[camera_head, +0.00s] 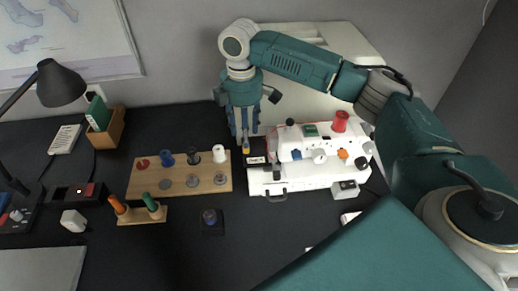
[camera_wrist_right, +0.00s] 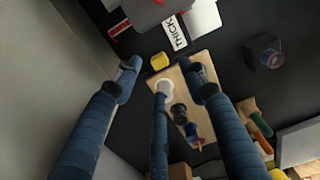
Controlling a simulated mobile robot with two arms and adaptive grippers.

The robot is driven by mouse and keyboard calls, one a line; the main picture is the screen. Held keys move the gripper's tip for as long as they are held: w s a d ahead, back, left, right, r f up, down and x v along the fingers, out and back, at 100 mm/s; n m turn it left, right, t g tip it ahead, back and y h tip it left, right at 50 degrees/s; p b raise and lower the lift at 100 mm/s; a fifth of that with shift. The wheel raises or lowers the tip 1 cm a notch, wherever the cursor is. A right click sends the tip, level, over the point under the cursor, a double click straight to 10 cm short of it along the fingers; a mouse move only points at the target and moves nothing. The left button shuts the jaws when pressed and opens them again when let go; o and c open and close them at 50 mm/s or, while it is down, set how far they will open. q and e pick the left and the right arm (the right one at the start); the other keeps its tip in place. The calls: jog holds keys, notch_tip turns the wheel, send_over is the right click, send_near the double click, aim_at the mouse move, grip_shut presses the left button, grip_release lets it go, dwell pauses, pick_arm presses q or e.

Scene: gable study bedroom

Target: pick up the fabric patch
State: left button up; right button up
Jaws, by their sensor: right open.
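I cannot make out for certain which thing is the fabric patch. My right gripper (camera_head: 243,147) points down between the spool board and the machine, to the left of the green square. Its blue fingers are spread and hold nothing in the right wrist view (camera_wrist_right: 160,73). My left gripper is out of view.
A wooden board (camera_head: 150,186) with several spools lies left of the gripper. A label reading THICK (camera_wrist_right: 176,34) is beside the machine.

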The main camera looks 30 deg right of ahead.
aim_at(260, 148)
jog(key=shift+f+p, duration=0.35)
jog(key=shift+f, duration=2.45)
grip_shut()
